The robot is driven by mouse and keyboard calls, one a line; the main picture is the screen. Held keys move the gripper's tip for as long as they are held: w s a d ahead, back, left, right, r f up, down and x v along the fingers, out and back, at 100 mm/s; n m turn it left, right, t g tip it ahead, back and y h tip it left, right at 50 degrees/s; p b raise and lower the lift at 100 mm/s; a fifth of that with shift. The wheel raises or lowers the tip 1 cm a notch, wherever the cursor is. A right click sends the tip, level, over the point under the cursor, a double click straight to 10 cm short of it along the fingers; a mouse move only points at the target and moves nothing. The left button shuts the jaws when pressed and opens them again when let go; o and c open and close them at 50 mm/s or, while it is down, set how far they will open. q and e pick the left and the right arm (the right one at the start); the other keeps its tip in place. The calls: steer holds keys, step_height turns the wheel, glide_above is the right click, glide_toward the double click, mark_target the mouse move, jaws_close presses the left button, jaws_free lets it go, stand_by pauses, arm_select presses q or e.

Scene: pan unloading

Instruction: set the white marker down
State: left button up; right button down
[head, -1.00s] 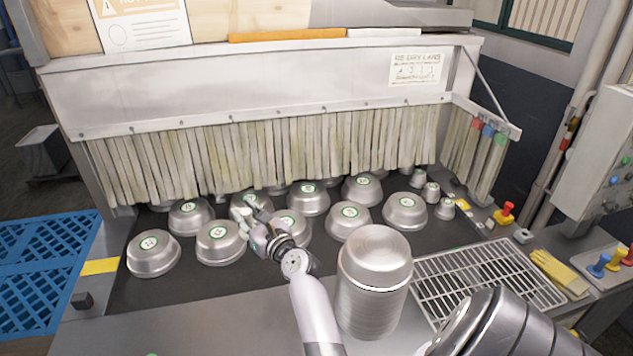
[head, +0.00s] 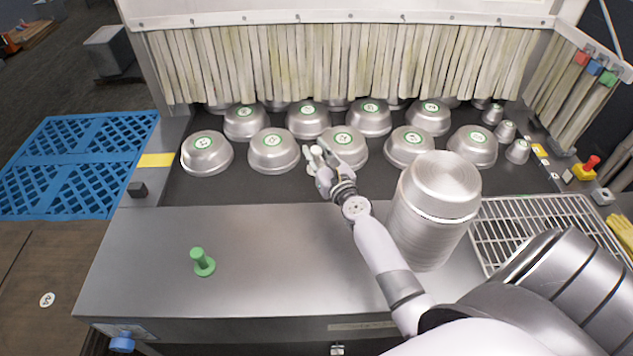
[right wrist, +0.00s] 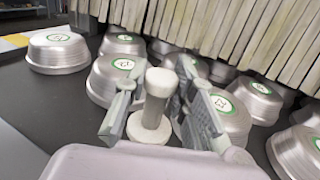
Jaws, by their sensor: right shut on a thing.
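The white marker (right wrist: 152,128), a peg with a round knob and a wide round foot, stands between the two grey fingers of my right gripper (right wrist: 162,105) in the right wrist view. In the head view the right gripper (head: 326,156) is shut on it, over the dark belt (head: 300,188) among the upturned pans. A bit of the white marker (head: 315,153) shows there at the fingertips. I cannot tell whether its foot touches the belt. A pan (head: 346,147) lies just behind the gripper. My left gripper is out of view.
Several upturned steel pans (head: 273,150) with green labels cover the belt before a strip curtain (head: 330,60). A tall pan stack (head: 425,235) stands right of my arm, beside a wire rack (head: 530,225). A green marker (head: 203,265) stands on the mostly clear steel table (head: 270,280).

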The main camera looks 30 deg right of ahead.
mark_target(318, 164)
step_height(318, 164, down, 3)
steer(key=shift+f+b, duration=0.2)
steer(key=shift+b, duration=0.8)
steer(key=shift+f+b, duration=0.45)
steer(key=shift+f, duration=0.05)
step_height(318, 164, down, 4)
steer(key=b, duration=0.3)
steer(key=shift+b, duration=0.3)
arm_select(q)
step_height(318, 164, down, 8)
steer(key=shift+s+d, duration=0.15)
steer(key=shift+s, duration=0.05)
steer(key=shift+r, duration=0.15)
arm_select(e)
steer(key=shift+r, duration=0.1)
